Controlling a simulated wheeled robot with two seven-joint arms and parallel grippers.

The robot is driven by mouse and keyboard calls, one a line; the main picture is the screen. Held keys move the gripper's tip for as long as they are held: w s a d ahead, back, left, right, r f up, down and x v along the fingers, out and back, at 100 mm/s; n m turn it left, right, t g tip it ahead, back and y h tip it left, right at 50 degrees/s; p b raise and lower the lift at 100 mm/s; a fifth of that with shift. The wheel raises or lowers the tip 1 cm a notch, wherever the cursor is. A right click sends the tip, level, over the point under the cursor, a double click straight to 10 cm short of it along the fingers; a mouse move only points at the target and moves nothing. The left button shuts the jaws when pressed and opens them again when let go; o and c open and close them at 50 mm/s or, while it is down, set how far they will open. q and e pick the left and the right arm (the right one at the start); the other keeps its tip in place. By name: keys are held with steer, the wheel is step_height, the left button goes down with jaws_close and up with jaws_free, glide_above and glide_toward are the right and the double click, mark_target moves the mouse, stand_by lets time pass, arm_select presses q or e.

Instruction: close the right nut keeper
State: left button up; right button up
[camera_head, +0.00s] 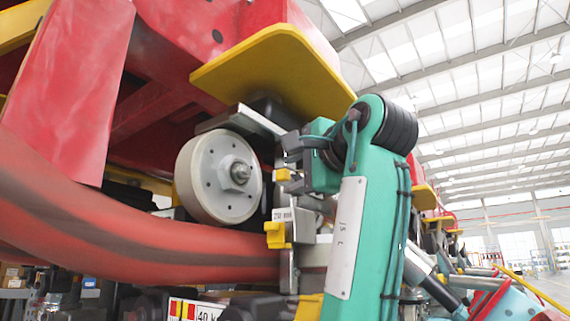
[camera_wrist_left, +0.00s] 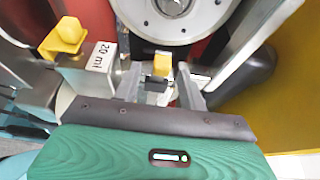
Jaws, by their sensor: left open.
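A small yellow keeper piece (camera_head: 284,175) sits on a metal bracket just right of the grey wheel (camera_head: 205,180). It also shows in the left wrist view (camera_wrist_left: 161,68), in line with the gap between my fingers. A larger yellow piece (camera_head: 276,236) sits lower, by a block with a printed label; it shows at the left of the wrist view (camera_wrist_left: 68,36). I cannot tell for sure which is the right nut keeper. My left gripper (camera_wrist_left: 160,92) is open, its fingers on either side of the gap, close before the small yellow piece. Contact is unclear. My right gripper is not seen.
A yellow plate (camera_head: 270,70) overhangs the wheel and my left gripper. A thick red rail tube (camera_head: 130,240) runs below the wheel. Red train bodywork (camera_head: 75,85) fills the upper left. More open space lies to the right, towards the hall.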

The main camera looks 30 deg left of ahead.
mark_target(287, 173)
arm_select(q)
steer(key=p+x, duration=0.1)
steer(key=x, duration=0.2)
steer(key=shift+s+a+r, duration=0.15)
steer(key=shift+a, duration=0.05)
jaws_close()
